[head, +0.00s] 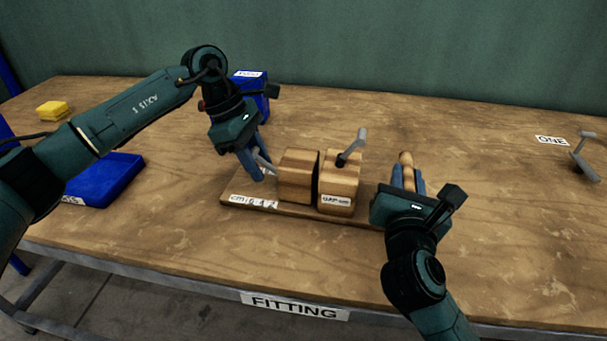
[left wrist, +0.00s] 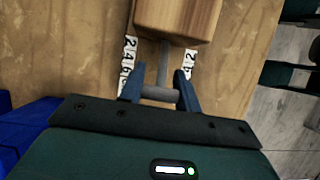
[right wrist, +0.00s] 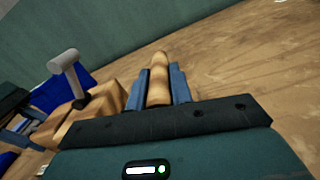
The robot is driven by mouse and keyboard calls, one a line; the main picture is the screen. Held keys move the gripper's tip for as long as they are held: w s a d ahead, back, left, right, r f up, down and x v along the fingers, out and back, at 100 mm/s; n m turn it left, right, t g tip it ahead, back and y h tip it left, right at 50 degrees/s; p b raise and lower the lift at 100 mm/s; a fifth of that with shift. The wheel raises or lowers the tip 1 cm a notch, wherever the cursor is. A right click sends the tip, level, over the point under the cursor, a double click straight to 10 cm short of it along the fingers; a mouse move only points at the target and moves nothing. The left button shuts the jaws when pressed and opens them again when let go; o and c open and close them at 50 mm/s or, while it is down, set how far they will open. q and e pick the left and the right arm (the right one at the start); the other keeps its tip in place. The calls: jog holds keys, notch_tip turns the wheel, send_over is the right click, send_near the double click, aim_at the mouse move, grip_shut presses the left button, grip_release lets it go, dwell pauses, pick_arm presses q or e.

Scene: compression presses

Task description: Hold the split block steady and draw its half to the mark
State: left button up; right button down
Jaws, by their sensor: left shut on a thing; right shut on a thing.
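The split block stands on a wooden base board (head: 290,211). Its left half (head: 298,178) and its right half (head: 340,184) are parted by a narrow dark gap. A grey T-handle (left wrist: 162,75) sticks out of the left half's outer side. My left gripper (head: 257,166) is shut on its crossbar. White number strips (left wrist: 128,62) run along the board by this handle; the mark itself cannot be told. My right gripper (head: 408,182) is shut on a turned wooden handle (head: 406,158) at the board's right end. That handle also shows in the right wrist view (right wrist: 158,82).
A grey lever (head: 352,147) stands on top of the right half. A blue tray (head: 108,180) and a yellow block (head: 53,110) lie left, a blue box (head: 252,90) behind. A grey fixture (head: 585,158) stands far right. The table between is clear.

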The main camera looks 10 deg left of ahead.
pick_arm(q)
jog(key=shift+w+a, duration=0.15)
jog(key=shift+a, duration=1.45)
pick_arm(e)
jog(key=shift+d, duration=0.1)
pick_arm(q)
jog(key=shift+a, duration=0.9)
jog(key=o, duration=1.2)
jog(key=shift+d, duration=0.1)
jog(key=shift+c, duration=0.2)
jog(key=v, duration=1.2)
